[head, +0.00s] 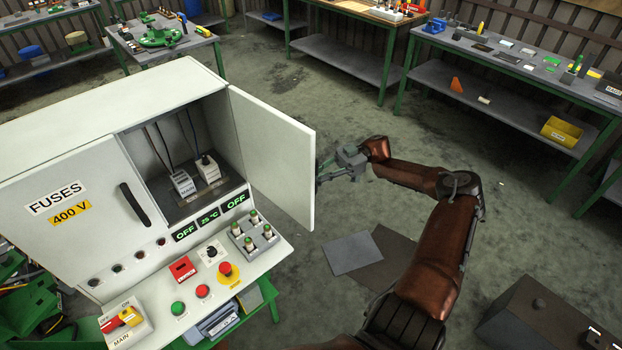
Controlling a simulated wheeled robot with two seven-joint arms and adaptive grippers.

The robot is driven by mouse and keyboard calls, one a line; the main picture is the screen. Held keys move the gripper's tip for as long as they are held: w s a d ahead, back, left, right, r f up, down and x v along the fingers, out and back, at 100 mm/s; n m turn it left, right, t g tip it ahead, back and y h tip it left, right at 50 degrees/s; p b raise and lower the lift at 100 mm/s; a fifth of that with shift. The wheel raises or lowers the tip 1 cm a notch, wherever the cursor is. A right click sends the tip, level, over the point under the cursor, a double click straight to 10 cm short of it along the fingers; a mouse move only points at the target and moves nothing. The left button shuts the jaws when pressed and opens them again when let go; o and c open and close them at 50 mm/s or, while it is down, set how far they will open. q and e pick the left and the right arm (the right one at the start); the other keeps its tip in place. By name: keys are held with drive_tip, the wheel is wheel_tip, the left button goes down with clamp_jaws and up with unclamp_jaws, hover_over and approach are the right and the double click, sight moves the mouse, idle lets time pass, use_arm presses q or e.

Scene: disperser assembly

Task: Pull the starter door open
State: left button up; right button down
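The white cabinet (70,150) stands at the left. Its right-hand door (270,155) stands swung open, hinged at the left edge of the panel seen, with its inner face toward me. My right gripper (326,172) is at the door's free edge, on the outer side. Its fingertips are partly hidden by the door, so I cannot tell whether they grip a handle there. My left gripper is not in view.
The closed FUSES door (60,215) has a black handle (134,205). Below it is a panel with buttons, OFF displays and a red emergency stop (226,269). Workbenches (500,60) line the back. Open floor (330,100) lies behind the door.

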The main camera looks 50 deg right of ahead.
drive_tip(key=shift+s+f, duration=0.15)
drive_tip(key=c, duration=2)
unclamp_jaws()
drive_tip(key=shift+s, duration=0.2)
drive_tip(key=shift+o, duration=0.5)
drive_tip(key=shift+w, duration=0.2)
drive_tip(key=v, duration=0.7)
drive_tip(key=shift+d, duration=0.25)
drive_tip(key=shift+s, duration=0.1)
